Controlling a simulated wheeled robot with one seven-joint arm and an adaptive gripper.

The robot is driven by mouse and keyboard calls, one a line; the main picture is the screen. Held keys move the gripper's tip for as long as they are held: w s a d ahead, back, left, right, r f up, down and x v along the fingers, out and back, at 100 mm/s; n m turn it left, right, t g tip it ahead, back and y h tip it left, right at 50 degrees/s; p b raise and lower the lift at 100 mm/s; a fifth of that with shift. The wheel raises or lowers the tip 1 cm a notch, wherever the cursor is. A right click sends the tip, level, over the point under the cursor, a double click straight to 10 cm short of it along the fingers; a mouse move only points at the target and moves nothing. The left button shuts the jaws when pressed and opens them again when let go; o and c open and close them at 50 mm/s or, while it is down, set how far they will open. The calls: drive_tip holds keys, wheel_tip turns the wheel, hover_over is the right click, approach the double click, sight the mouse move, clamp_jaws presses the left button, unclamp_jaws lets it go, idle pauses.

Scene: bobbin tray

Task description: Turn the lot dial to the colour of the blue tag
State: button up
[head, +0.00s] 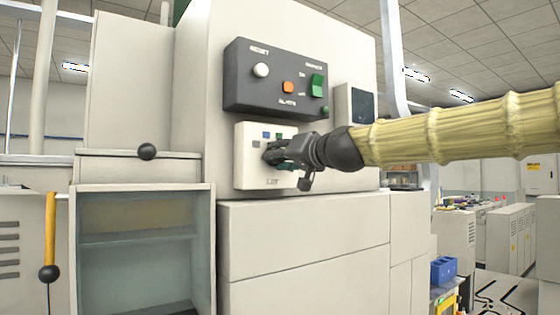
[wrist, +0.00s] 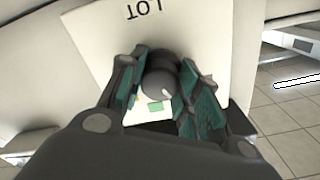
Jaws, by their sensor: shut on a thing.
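The lot dial (wrist: 158,84) is a dark round knob with a light pointer mark on a white plate (wrist: 85,35) lettered LOT. In the wrist view the plate appears upside down, and the mark points to the lower right. My gripper (wrist: 160,78) has its teal-padded fingers on either side of the dial, shut on it. In the head view my gripper (head: 276,154) covers the dial. A blue patch (head: 265,135) and a green patch (head: 279,135) show above it on the plate. A green patch (wrist: 155,106) also shows in the wrist view. I cannot make out a separate blue tag.
A dark control box (head: 250,88) with a white button, an orange button and a green switch sits just above the plate. An open shelf cabinet (head: 145,188) stands at left. A blue bin (head: 443,270) is at lower right.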

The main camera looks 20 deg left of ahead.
drive_tip(key=shift+m, duration=0.5)
drive_tip(key=o, duration=1.1)
drive_tip(key=shift+d, duration=0.1)
drive_tip(key=shift+c, duration=0.2)
drive_tip(key=v, duration=1.2)
